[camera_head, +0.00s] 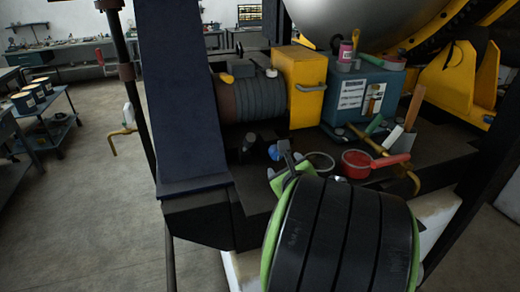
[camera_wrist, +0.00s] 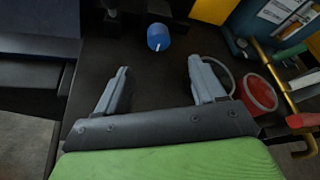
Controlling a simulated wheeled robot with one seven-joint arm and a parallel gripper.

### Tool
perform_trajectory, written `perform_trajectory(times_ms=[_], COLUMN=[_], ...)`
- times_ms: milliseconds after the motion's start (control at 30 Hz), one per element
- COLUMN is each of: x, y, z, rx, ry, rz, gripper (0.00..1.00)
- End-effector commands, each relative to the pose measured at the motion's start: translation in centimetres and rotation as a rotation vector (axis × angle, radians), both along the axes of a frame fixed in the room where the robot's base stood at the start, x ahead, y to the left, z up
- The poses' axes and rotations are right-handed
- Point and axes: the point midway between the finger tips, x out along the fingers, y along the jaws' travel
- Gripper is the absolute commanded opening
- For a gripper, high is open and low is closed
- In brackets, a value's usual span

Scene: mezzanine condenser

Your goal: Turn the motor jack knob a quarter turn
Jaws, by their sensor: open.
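The blue motor jack knob (camera_wrist: 158,37) stands on the dark platform, with a white mark on its side facing me. In the head view the knob (camera_head: 273,152) is small and partly hidden beside my gripper. My gripper (camera_wrist: 158,68) is open and empty, its two grey fingers wide apart. The knob lies beyond the fingertips, roughly midway between them in the wrist view, with no visible contact. In the head view my gripper (camera_head: 286,164) is mostly hidden behind my own arm.
A red cup (camera_head: 360,163) and a ring (camera_head: 320,162) sit right of the knob, with a yellow bent bar (camera_head: 372,143) beyond. A ribbed motor (camera_head: 250,98) and yellow box (camera_head: 300,85) stand behind. A dark blue panel (camera_head: 180,90) rises at left.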

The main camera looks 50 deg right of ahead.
Motion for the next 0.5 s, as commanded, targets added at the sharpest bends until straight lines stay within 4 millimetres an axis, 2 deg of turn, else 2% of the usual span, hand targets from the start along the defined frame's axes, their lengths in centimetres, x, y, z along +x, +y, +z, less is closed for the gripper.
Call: perform_trajectory(times_ms=[300,500], x=[5.8,8.4], y=[-5.1,-7.6], z=[-2.9,-4.1], rx=[0.001,-0.001], ry=[0.006,0.005], rz=[0.007,0.007], gripper=[0.69,0.69])
